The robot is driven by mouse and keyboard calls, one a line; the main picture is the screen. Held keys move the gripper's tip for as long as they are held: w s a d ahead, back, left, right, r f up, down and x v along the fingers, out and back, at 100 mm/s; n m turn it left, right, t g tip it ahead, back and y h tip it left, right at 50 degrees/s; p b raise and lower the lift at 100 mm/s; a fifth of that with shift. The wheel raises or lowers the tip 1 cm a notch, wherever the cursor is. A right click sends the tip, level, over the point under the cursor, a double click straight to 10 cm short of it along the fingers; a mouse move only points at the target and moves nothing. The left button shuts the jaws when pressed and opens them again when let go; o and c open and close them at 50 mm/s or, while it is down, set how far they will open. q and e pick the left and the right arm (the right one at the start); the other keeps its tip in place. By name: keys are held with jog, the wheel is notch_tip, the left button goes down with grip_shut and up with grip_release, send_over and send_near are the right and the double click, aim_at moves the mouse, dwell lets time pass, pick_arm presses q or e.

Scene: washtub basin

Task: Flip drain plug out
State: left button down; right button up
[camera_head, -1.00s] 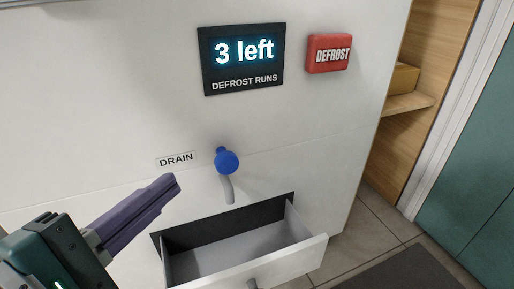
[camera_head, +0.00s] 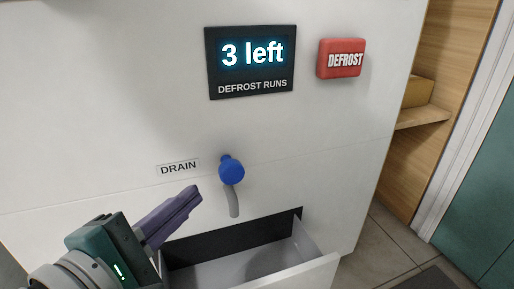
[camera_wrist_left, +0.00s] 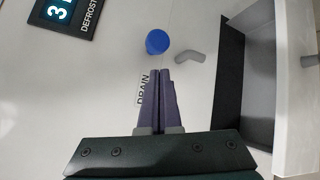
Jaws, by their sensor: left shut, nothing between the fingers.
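The blue drain plug (camera_head: 231,170) sits on the white front panel, right of the DRAIN label (camera_head: 179,167), with a short grey spout (camera_head: 234,201) hanging below it. The plug also shows in the left wrist view (camera_wrist_left: 157,41), beyond my fingertips, with the grey spout (camera_wrist_left: 190,57) beside it. My left gripper (camera_head: 194,194) has purple fingers that are shut and empty. It is below and left of the plug, apart from it in the head view. In the left wrist view the fingertips (camera_wrist_left: 159,72) point toward the plug. My right gripper is not in view.
An open drawer (camera_head: 318,273) juts out below the spout. Above are a display (camera_head: 251,61) reading "3 left" and a red DEFROST button (camera_head: 341,59). A wooden shelf (camera_head: 422,116) stands at the right. The panel around the plug is clear.

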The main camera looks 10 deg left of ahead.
aim_at(226, 183)
pick_arm(q)
jog(key=r+x, duration=0.1)
jog(key=x, duration=0.4)
jog(key=shift+w+f+b, duration=0.3)
jog(key=shift+w+f, duration=0.2)
jog(key=shift+f, duration=0.05)
jog(key=s+d, duration=0.2)
jog(key=s, duration=0.1)
jog(key=shift+w, duration=0.15)
jog(key=shift+r, duration=0.1)
